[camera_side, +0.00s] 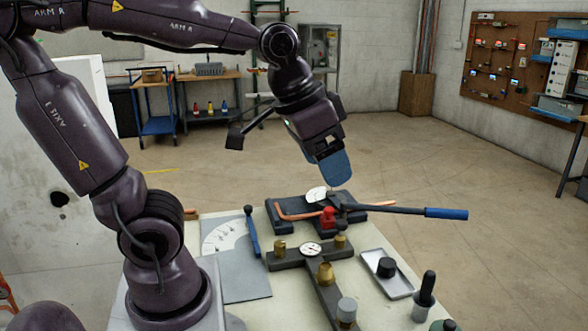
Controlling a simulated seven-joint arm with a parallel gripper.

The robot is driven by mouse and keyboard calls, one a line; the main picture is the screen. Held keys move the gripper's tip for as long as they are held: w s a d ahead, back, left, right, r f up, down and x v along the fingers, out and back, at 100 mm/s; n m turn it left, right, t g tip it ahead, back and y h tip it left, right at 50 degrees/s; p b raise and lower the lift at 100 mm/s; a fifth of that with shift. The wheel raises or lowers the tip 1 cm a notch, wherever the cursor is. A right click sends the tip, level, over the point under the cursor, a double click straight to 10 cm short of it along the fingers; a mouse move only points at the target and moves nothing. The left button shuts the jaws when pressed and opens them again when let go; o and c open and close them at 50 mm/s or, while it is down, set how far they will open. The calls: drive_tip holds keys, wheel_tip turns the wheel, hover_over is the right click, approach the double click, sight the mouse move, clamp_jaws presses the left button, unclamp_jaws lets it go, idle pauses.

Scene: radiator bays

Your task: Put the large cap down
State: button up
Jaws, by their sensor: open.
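My gripper (333,170) is in the upper middle, above the bench, with its blue fingers pointing down. It is open, and I see nothing held in it. A short black cap (386,267) stands in a small grey tray (401,287) at the right of the bench. It may be the large cap; I cannot be sure from this view. A grey-topped cap (347,309) sits at the near end of a dark fitting with brass caps (326,273). My gripper is well above and behind these, apart from them.
Under my gripper is a dark block with a copper pipe (290,213), a red part (328,217) and a long blue-handled lever (446,213) reaching right past the bench. A plate with a dial scale (226,239) lies left. A black upright knob (427,287) stands at the right edge.

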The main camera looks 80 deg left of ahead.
drive_tip(key=shift+t, duration=0.4)
drive_tip(key=s, duration=0.3)
drive_tip(key=s+d+f, duration=0.1)
drive_tip(key=s, duration=0.1)
drive_tip(key=shift+r, duration=0.1)
idle(0.9)
